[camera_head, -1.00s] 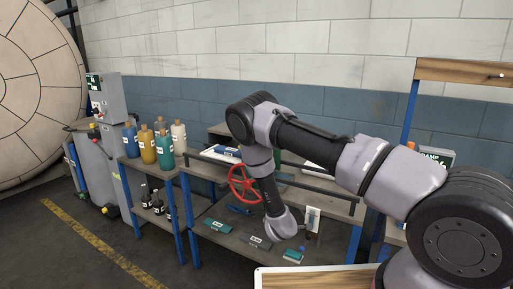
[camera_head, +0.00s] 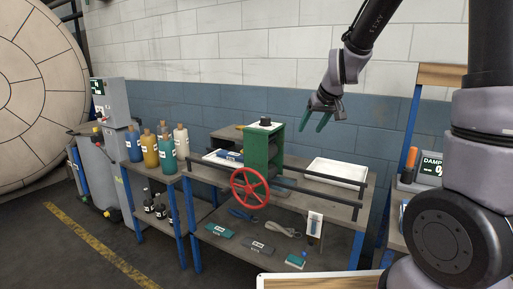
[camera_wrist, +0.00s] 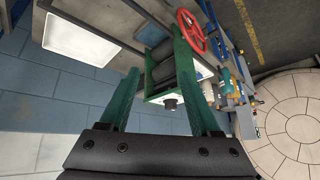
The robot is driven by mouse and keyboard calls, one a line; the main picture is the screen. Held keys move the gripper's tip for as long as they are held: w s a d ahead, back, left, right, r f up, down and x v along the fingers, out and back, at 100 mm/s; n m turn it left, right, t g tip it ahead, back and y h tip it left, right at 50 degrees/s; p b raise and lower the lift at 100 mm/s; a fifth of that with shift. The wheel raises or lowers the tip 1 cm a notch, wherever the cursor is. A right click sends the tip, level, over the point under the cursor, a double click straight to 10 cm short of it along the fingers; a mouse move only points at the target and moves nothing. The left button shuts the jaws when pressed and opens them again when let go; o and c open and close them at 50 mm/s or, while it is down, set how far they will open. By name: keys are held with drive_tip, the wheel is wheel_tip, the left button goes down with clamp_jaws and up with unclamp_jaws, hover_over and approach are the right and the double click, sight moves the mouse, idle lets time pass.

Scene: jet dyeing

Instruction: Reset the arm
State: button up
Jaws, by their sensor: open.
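My gripper (camera_head: 317,122) hangs high in the head view, in front of the wall and above the back right of the table. Its two green fingers are apart with nothing between them. In the wrist view my gripper (camera_wrist: 162,112) also shows open, with the fingers pointing toward the green roller press. My arm is folded up at the right of the head view, clear of the table. The green press (camera_head: 263,150) with its red handwheel (camera_head: 250,188) stands on the table, left of and below my gripper. They do not touch.
A white tray (camera_head: 337,171) lies on the table right of the press. Several bottles (camera_head: 166,150) stand on a side shelf at left. A dark rail (camera_head: 270,188) runs along the table front. A meter (camera_head: 430,167) stands at right. The air around my gripper is clear.

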drive_tip(key=s+d+r+m, duration=0.3)
drive_tip(key=s+r, duration=0.3)
drive_tip(key=s, duration=0.6)
drive_tip(key=s+d+r+m, duration=0.3)
drive_tip(key=s+r, duration=0.4)
drive_tip(key=s, duration=0.5)
drive_tip(key=shift+s+d+t, duration=0.15)
drive_tip(key=shift+d+t, duration=0.15)
drive_tip(key=shift+d, duration=0.35)
